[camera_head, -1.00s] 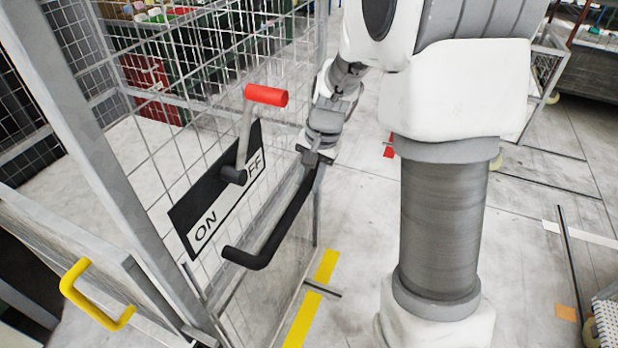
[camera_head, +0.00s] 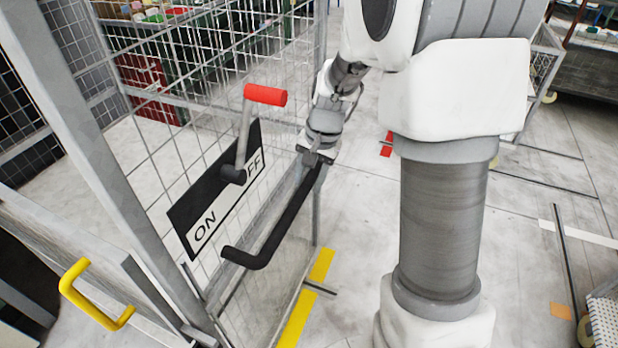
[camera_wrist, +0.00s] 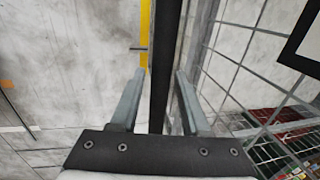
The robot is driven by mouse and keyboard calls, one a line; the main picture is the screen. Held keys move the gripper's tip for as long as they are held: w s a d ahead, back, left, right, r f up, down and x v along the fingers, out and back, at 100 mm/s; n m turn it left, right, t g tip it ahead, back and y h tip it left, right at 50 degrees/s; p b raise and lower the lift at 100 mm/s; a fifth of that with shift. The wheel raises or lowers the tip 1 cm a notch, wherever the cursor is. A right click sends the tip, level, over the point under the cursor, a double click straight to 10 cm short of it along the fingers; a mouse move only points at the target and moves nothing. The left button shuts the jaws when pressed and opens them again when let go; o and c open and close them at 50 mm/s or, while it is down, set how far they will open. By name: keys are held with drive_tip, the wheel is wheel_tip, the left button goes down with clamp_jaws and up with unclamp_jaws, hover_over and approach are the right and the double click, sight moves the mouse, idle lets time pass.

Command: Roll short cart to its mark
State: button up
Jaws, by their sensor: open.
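My gripper (camera_head: 318,156) is open at the far end of a long black bar handle (camera_head: 275,225) in front of a wire mesh panel. In the wrist view, the black bar (camera_wrist: 164,60) runs between my two spread fingers (camera_wrist: 160,76), with gaps on both sides. I cannot tell how deep it sits between them. A wheeled metal-frame cart (camera_head: 541,80) stands at the upper right, partly hidden by my arm. Another wheeled item (camera_head: 606,312) is cut off at the right edge. Which one is the short cart is unclear.
A lever with a red grip (camera_head: 265,95) stands over an ON/OFF plate (camera_head: 205,218) on the mesh panel (camera_head: 150,160). A yellow handle (camera_head: 92,300) is at the lower left. A yellow floor strip (camera_head: 300,315) and red floor marks (camera_head: 387,147) show. Open floor lies right.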

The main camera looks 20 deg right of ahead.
drive_tip(key=shift+o, duration=0.7)
wheel_tip(320, 180, up, 17)
drive_tip(key=s+d+p, duration=0.1)
drive_tip(key=s+d, duration=0.1)
drive_tip(key=shift+d, duration=0.35)
drive_tip(key=shift+s+r, duration=0.1)
drive_tip(key=s+a+n+t+h, duration=0.1)
drive_tip(key=s+a+n+t, duration=0.2)
drive_tip(key=s, duration=1.6)
drive_tip(key=n+t, duration=0.1)
drive_tip(key=n, duration=0.3)
drive_tip(key=shift+s+a+r+n+h, duration=0.15)
drive_tip(key=shift+a+r+n+h, duration=0.15)
drive_tip(key=shift+h, duration=0.1)
